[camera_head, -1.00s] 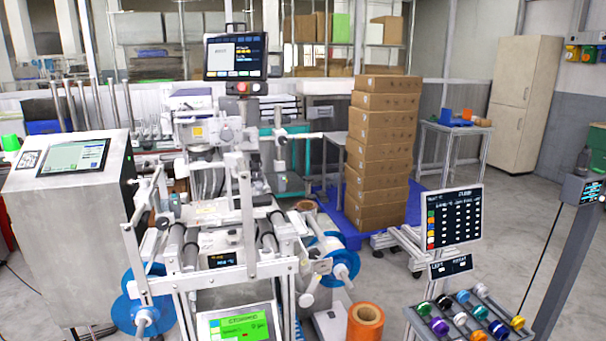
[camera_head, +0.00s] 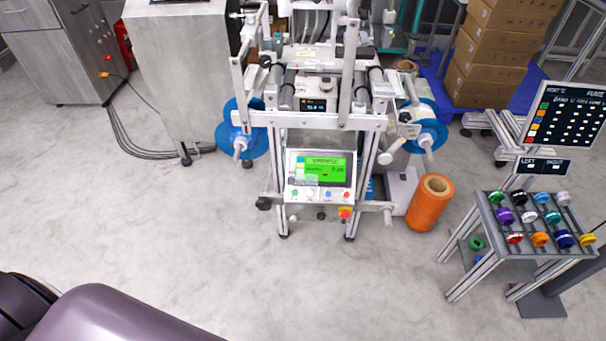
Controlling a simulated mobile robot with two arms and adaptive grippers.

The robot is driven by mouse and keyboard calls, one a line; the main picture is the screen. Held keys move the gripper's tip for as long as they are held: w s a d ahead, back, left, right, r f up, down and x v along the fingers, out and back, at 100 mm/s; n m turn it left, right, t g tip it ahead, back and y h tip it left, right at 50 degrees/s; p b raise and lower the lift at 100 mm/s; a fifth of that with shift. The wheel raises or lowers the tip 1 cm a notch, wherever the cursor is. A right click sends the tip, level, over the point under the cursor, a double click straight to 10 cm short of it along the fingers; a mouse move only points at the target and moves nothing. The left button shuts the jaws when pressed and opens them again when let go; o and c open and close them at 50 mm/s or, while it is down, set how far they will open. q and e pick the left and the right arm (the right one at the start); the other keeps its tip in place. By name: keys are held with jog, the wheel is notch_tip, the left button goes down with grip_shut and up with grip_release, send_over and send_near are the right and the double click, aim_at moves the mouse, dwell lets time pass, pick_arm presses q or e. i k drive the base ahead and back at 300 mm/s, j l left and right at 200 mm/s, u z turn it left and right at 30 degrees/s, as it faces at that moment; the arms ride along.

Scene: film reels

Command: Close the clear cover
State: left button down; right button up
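A machine frame (camera_head: 322,120) with rollers stands in the upper middle of the head view. A control panel with a green screen (camera_head: 322,168) and several buttons is on its front. Blue reels sit on its left side (camera_head: 242,128) and right side (camera_head: 428,126). I cannot make out the clear cover for certain; the light bars at the top of the machine run to the picture's upper edge. Neither gripper shows. A smooth purple-grey part of my own body fills the lower left corner.
An orange roll (camera_head: 430,203) stands on the floor right of the machine. A rack (camera_head: 520,235) with several coloured spools and a dark board (camera_head: 568,117) is at the right. Stacked boxes (camera_head: 500,50) are behind. A grey cabinet (camera_head: 185,70) is left. The floor in front is clear.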

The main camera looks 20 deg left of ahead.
aim_at(290, 180)
jog(key=i+j, duration=0.1)
jog(key=j, duration=0.3)
jog(key=i+j, duration=0.1)
jog(key=j, duration=0.25)
jog(key=i+j, duration=0.1)
jog(key=j, duration=0.3)
jog(key=i+j, duration=0.1)
jog(key=j, duration=0.25)
jog(key=z, duration=0.05)
